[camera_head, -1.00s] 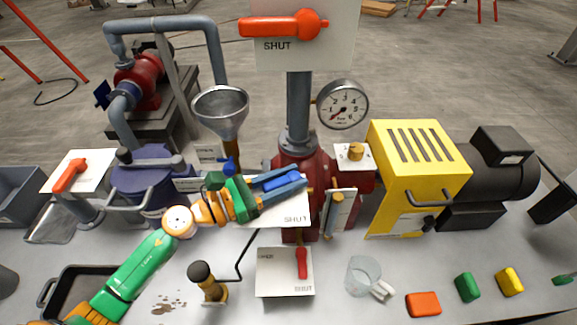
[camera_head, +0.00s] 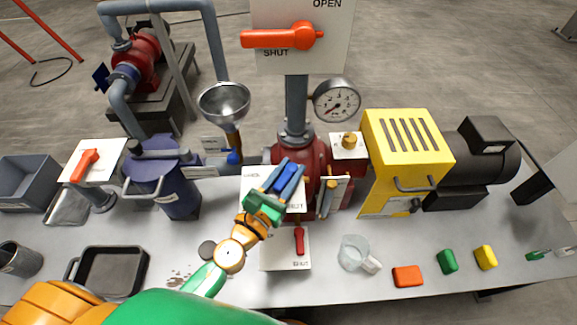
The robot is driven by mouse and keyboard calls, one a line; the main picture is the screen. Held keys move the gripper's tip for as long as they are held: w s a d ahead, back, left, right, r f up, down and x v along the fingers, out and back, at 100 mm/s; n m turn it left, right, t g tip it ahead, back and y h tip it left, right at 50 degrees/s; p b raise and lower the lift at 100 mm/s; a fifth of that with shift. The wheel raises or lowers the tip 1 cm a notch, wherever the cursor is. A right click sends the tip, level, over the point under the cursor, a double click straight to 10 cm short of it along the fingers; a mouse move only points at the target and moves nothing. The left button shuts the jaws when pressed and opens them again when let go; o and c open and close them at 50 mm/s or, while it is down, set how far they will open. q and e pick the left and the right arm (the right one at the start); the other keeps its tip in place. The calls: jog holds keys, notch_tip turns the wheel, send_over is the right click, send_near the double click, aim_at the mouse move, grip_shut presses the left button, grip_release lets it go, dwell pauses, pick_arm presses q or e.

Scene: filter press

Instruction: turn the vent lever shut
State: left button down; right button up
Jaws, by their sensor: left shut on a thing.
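The fingers point up and slightly right over a white plate (camera_head: 256,172) in front of the red valve body. The plate's lettering is partly hidden by the gripper; an end of "SHUT" shows at its lower right. The lever's pivot is hidden by the gripper. No label naming the vent is legible. My right gripper is not in view.
Other red levers sit on the top plate (camera_head: 285,37), the left plate (camera_head: 85,163) and the lower plate (camera_head: 299,240). A funnel (camera_head: 224,104), gauge (camera_head: 336,101) and yellow housing (camera_head: 405,155) stand around. A clear jug (camera_head: 353,253) is right of the lower plate.

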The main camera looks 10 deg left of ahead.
pick_arm(q)
jog(key=shift+d+r+n+y, duration=0.1)
jog(key=shift+n+y, duration=0.3)
jog(key=shift+y, duration=0.2)
jog(key=n+y, duration=0.1)
jog(key=y, duration=0.1)
jog(key=shift+n+t+y, duration=0.3)
jog(key=shift+d+n+y+b, duration=0.1)
jog(key=shift+n+y+b, duration=0.25)
jog(key=shift+n+y, duration=1.05)
jog(key=shift+y, duration=0.6)
jog(key=c, duration=0.7)
grip_release()
jog(key=shift+w, duration=0.1)
jog(key=s, duration=0.2)
jog(key=s+b, duration=0.1)
jog(key=s, duration=0.1)
jog(key=s+d+b, duration=0.1)
jog(key=s, duration=0.2)
jog(key=shift+d, duration=0.1)
